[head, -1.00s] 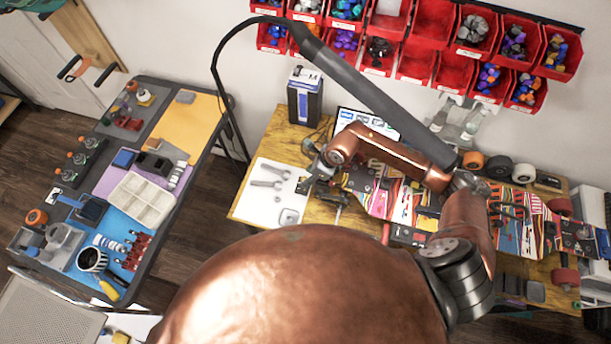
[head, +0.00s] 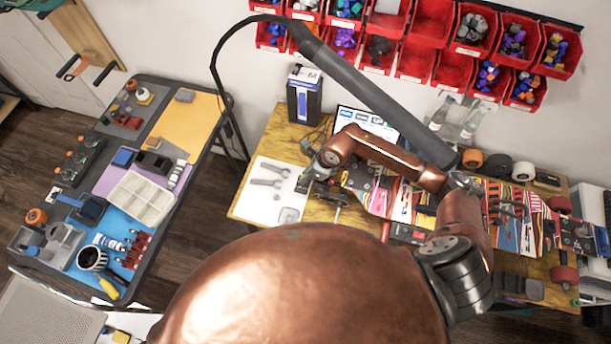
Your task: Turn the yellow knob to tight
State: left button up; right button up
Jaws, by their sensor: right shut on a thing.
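My right gripper (head: 306,180) is at the left end of the skateboard work area, above the wooden workbench (head: 247,205). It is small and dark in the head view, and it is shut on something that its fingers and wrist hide. I cannot make out a yellow knob clearly; it may be hidden at the gripper. A dark clamp-like tool (head: 338,197) sits just right of the gripper. A colourful skateboard deck (head: 403,200) lies along the bench, partly behind my right arm. My left gripper is not in view.
A white sheet with grey tools (head: 262,200) lies left of the gripper. A lamp arm (head: 370,88) crosses above the bench. Red bins (head: 435,25) hang on the wall. A tool cart (head: 215,130) stands at the left, with open floor between it and the bench.

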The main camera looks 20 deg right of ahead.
grip_shut()
jog(key=shift+f+b, duration=0.1)
jog(key=shift+b, duration=0.4)
jog(key=n+g+b, duration=0.1)
jog(key=n+b, duration=0.2)
jog(key=b, duration=0.2)
jog(key=n+g+b, duration=0.1)
jog(key=n+b, duration=0.3)
jog(key=b, duration=0.1)
jog(key=w+n+g+b, duration=0.1)
jog(key=n+g+b, duration=0.1)
jog(key=b, duration=0.3)
jog(key=shift+f+n+y, duration=0.15)
jog(key=shift+n+y, duration=0.25)
jog(key=shift+n, duration=0.4)
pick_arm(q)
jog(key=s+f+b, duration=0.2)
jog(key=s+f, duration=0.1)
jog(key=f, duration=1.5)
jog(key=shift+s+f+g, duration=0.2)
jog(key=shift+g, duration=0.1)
pick_arm(e)
jog(key=shift+r+n+g, duration=0.2)
jog(key=shift+n+g, duration=0.1)
jog(key=shift+n, duration=0.7)
jog(key=shift+r, duration=0.1)
jog(key=o, duration=0.9)
grip_release()
jog(key=shift+o, duration=0.2)
jog(key=v, duration=1.2)
